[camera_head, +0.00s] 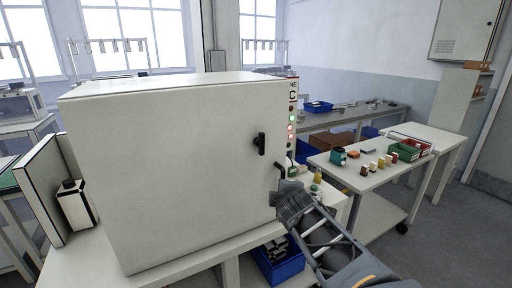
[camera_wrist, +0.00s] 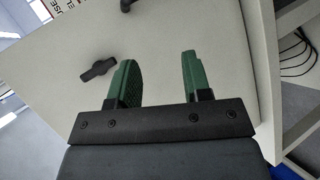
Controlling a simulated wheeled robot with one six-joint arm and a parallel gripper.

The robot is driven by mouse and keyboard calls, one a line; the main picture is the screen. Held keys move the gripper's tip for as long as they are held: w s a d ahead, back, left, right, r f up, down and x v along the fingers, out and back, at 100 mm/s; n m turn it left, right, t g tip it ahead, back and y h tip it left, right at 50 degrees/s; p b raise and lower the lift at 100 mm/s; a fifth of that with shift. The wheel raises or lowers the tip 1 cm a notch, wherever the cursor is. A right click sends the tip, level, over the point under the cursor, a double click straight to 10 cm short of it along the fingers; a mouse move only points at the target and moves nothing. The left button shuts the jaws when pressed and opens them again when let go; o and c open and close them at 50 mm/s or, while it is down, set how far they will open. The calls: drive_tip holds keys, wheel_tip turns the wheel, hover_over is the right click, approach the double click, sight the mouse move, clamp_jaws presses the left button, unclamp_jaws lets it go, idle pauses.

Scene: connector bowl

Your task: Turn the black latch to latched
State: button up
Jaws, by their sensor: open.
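The black latch (camera_head: 260,143) is on the front of the large white cabinet (camera_head: 170,180), close to the right side of its door, and its long part looks about upright. In the wrist view the latch (camera_wrist: 99,69) lies left of the left green finger, apart from it. My gripper (camera_head: 287,193) is low and right of the latch in the head view. In the wrist view my gripper (camera_wrist: 158,60) is open, with nothing between its two green fingers and the white surface beyond them. The fingertips are hard to make out in the head view.
A black bent handle-like part (camera_head: 280,174) is near the cabinet's right edge, close to my gripper. A panel with lights (camera_head: 292,120) is beside it. A side table (camera_head: 372,180) on the right holds small bottles and bins. A blue bin (camera_head: 280,264) sits below.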

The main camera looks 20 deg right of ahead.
sight(263, 145)
drive_tip(key=w+d+r+n+t+y+b, duration=0.1)
drive_tip(key=w+r+n+t+y, duration=0.2)
drive_tip(key=n, duration=0.9)
drive_tip(key=w+d+r+n+t+y+b, duration=0.1)
drive_tip(key=w+r+n+t+y, duration=0.3)
drive_tip(key=n, duration=0.8)
drive_tip(key=shift+g+h, duration=0.3)
drive_tip(key=shift+g, duration=0.1)
drive_tip(key=w+p, duration=0.1)
drive_tip(key=w, duration=0.2)
drive_tip(key=w+a+p, duration=0.1)
drive_tip(key=w, duration=0.3)
drive_tip(key=w+r, duration=0.1)
drive_tip(key=w, duration=0.2)
drive_tip(key=shift+w+a+p, duration=0.2)
drive_tip(key=shift+w+p, duration=0.1)
drive_tip(key=shift+p, duration=0.1)
drive_tip(key=shift+r, duration=0.1)
drive_tip(key=c, duration=0.7)
